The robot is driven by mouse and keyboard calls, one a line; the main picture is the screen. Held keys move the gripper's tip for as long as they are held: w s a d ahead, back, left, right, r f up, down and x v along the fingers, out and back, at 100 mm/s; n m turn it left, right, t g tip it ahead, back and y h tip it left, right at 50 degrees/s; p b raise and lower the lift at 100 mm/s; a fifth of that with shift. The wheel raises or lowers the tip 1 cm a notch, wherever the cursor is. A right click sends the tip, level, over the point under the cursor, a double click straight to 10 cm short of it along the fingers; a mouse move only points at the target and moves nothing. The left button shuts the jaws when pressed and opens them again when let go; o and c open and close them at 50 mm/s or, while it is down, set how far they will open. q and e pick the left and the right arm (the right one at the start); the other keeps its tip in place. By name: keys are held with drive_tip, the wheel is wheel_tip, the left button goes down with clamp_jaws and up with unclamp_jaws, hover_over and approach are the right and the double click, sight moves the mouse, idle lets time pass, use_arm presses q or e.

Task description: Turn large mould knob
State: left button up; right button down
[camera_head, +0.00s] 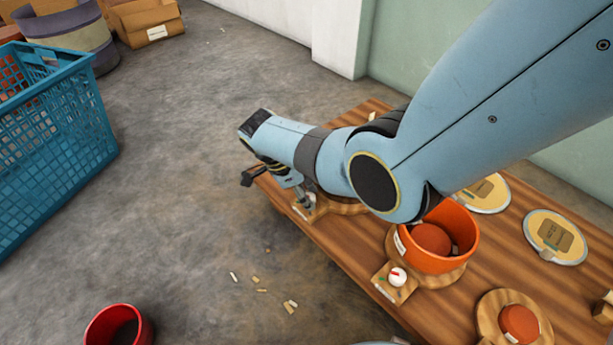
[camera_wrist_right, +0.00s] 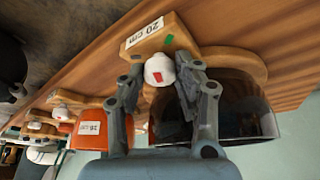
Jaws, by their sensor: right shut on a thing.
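The large mould is the dark, glossy vessel (camera_wrist_right: 235,108) at the right of the right wrist view, on a round wooden base. Its white knob (camera_wrist_right: 158,68), with a red mark, sits on a wooden block (camera_wrist_right: 150,38) labelled "20 cm" with a green mark. My right gripper (camera_wrist_right: 157,76) is shut on this knob, one finger on each side. In the head view my right gripper (camera_head: 301,196) is at the table's left end, and my arm hides the knob and most of the mould. My left gripper is not in view.
On the wooden table (camera_head: 345,245) stands an orange mould (camera_head: 432,262) with its own white knob (camera_head: 397,277). Round discs (camera_head: 555,238) lie farther right. A blue crate (camera_head: 50,150) and a red pot (camera_head: 118,326) stand on the floor. Small scraps lie before the table.

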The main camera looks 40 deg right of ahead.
drive_tip(key=m+g, duration=0.1)
drive_tip(key=m, duration=0.2)
drive_tip(key=shift+w+m+y+b, duration=0.1)
drive_tip(key=shift+m+y+b, duration=0.2)
drive_tip(key=shift+y, duration=0.1)
drive_tip(key=shift+d+m+g+y, duration=0.1)
drive_tip(key=shift+m+g+y, duration=0.2)
drive_tip(key=shift+m, duration=0.5)
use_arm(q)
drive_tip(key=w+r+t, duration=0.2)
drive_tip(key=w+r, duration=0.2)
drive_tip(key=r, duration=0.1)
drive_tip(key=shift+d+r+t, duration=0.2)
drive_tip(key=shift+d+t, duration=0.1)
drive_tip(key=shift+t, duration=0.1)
use_arm(e)
drive_tip(key=shift+m+y, duration=0.4)
drive_tip(key=shift+m, duration=0.6)
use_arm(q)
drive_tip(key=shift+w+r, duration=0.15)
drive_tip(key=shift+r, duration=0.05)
use_arm(e)
drive_tip(key=c, duration=0.9)
unclamp_jaws()
drive_tip(key=shift+c, duration=0.2)
